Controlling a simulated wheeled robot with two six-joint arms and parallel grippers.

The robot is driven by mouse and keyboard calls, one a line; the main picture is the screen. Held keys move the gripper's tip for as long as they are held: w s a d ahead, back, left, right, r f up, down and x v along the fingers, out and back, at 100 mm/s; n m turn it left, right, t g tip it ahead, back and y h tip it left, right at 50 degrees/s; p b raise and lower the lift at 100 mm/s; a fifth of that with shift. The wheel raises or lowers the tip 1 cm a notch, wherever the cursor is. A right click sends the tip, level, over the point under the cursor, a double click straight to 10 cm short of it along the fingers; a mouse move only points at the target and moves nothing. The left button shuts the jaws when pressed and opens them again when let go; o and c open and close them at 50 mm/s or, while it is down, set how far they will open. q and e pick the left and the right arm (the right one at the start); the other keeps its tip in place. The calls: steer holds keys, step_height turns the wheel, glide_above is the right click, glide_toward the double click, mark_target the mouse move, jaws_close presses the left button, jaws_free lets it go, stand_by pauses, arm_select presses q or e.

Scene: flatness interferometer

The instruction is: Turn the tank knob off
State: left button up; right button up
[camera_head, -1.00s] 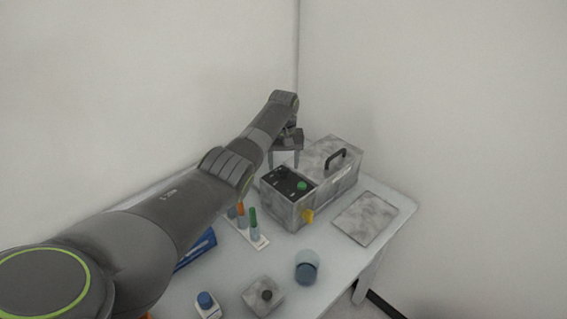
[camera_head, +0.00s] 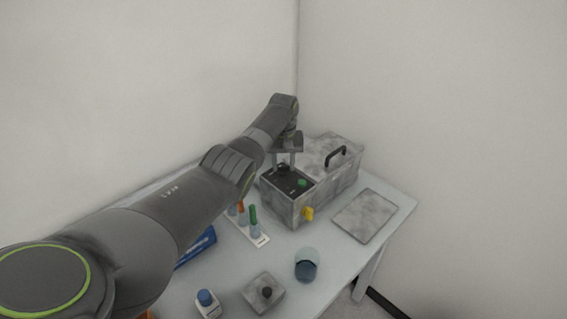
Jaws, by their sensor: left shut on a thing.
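The tank (camera_head: 325,190) is a grey, mottled metal box at the back of the table, with a black handle (camera_head: 336,155) on its lid. Its front top has a black panel (camera_head: 292,188) with a green knob (camera_head: 302,183). A yellow tap-like part (camera_head: 308,214) sticks out low on its front. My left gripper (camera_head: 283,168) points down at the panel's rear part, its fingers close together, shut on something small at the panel. The gripped part is hidden between the fingers. The green knob stands just right of the fingers, apart from them. My right gripper is not in view.
A white rack (camera_head: 262,241) with several tubes stands before the tank. A blue-capped bottle (camera_head: 206,302), a grey block with a dark knob (camera_head: 264,293), and a blue beaker (camera_head: 306,265) stand in front. A flat grey plate (camera_head: 364,217) lies right. Walls rise close behind the table.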

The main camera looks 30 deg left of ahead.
arm_select(q)
steer(key=shift+m, duration=0.3)
steer(key=m+p, duration=0.1)
steer(key=m, duration=0.3)
steer(key=shift+r, duration=0.1)
steer(key=m, duration=0.5)
steer(key=shift+m, duration=0.3)
steer(key=shift+w, duration=0.1)
steer(key=o, duration=1)
